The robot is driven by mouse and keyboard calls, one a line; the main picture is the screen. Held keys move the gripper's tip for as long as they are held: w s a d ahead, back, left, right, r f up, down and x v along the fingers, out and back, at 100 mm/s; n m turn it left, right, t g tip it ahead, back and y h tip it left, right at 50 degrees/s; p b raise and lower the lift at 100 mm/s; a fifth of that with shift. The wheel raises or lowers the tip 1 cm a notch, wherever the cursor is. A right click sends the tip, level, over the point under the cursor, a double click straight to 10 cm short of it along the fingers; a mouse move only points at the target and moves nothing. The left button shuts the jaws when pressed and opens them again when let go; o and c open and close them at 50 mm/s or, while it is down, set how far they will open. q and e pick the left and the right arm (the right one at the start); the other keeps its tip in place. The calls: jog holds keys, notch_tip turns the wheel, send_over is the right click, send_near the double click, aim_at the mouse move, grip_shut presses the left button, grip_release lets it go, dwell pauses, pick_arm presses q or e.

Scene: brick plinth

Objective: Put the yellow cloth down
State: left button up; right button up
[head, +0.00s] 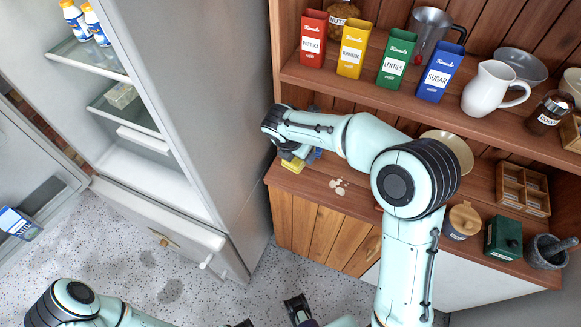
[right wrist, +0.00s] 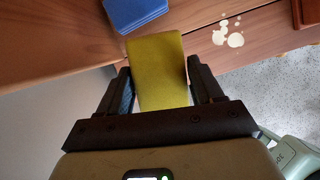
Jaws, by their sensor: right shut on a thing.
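The yellow cloth (right wrist: 158,72) is between the two dark fingers of my right gripper (right wrist: 160,88), which is shut on it. In the head view the cloth (head: 291,163) shows just below my right gripper, over the left end of the wooden counter. Whether it touches the counter I cannot tell. My left gripper (head: 272,316) is low at the bottom edge of the head view, its fingers apart and nothing visible between them.
A blue block-like item (right wrist: 137,12) lies beside the cloth on the counter (head: 318,192). A pale spill (head: 338,187) is to the right. The shelf above holds coloured tins (head: 352,48) and a white jug (head: 492,90). An open fridge (head: 150,180) stands left.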

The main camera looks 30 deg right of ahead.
jog(key=shift+w+d+r+n, duration=0.15)
jog(key=shift+w+n, duration=0.2)
jog(key=shift+n, duration=0.1)
jog(key=shift+w+d+r+n, duration=0.1)
jog(key=shift+w+n, duration=0.2)
jog(key=shift+n, duration=0.15)
jog(key=shift+f+t+b, duration=0.25)
jog(key=shift+t+b, duration=0.05)
jog(key=shift+b, duration=0.05)
notch_tip(320, 180, down, 4)
jog(key=shift+r+y+b, duration=0.1)
jog(key=shift+y+b, duration=0.2)
jog(key=shift+b, duration=0.05)
pick_arm(q)
jog(key=shift+w+f+b, duration=0.3)
jog(key=shift+f, duration=0.35)
jog(key=shift+w+f+b, duration=0.25)
jog(key=shift+f, duration=0.35)
pick_arm(e)
jog(key=shift+f, duration=2.75)
jog(key=shift+f, duration=0.1)
jog(key=o, duration=0.9)
jog(key=shift+o, duration=0.2)
